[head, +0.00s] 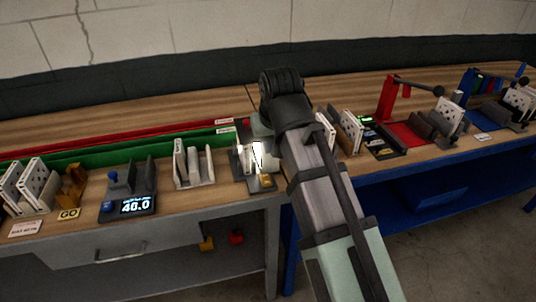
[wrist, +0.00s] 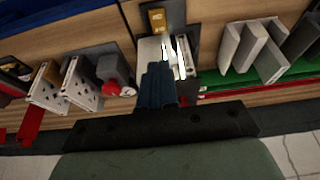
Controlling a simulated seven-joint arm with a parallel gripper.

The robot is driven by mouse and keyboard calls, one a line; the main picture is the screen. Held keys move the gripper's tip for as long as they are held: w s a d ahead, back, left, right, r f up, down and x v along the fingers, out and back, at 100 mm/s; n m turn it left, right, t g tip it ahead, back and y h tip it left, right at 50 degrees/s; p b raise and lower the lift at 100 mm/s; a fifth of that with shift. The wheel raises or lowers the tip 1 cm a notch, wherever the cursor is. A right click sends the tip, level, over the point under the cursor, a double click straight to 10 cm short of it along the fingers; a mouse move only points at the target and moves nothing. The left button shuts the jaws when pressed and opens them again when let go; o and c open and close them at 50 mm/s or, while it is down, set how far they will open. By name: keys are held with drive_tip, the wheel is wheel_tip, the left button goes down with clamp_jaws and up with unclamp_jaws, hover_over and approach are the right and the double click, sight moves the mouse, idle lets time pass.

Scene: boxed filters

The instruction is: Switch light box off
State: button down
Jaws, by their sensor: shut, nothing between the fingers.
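The light box (head: 241,165) stands near the front edge of the grey bench, with a bright white lit panel (head: 257,154) and a yellow switch (head: 266,181) on its front base. In the wrist view the light box (wrist: 177,14) is ahead of my fingers, its yellow switch (wrist: 157,20) at the far end and the glowing panel (wrist: 181,52) nearer. My gripper (wrist: 157,70) is shut and empty, above the light box's back side, its tips overlapping the white part in view. Whether they touch it is unclear. In the head view my arm hides most of the gripper.
To the left are a slotted holder (head: 195,170), a device reading 40.0 (head: 138,205) and white perforated filters (head: 30,182). Long green (head: 130,146) and red trays lie behind. A red knob (wrist: 109,88) is close left of my fingers in the wrist view.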

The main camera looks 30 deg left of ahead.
hover_over(265, 175)
drive_tip(key=s+d, duration=0.1)
wheel_tip(265, 175, down, 10)
drive_tip(key=shift+f, duration=0.15)
drive_tip(key=shift+x, duration=1.15)
drive_tip(key=shift+s+d+f, duration=0.1)
drive_tip(key=shift+s+d, duration=0.05)
drive_tip(key=shift+s, duration=0.05)
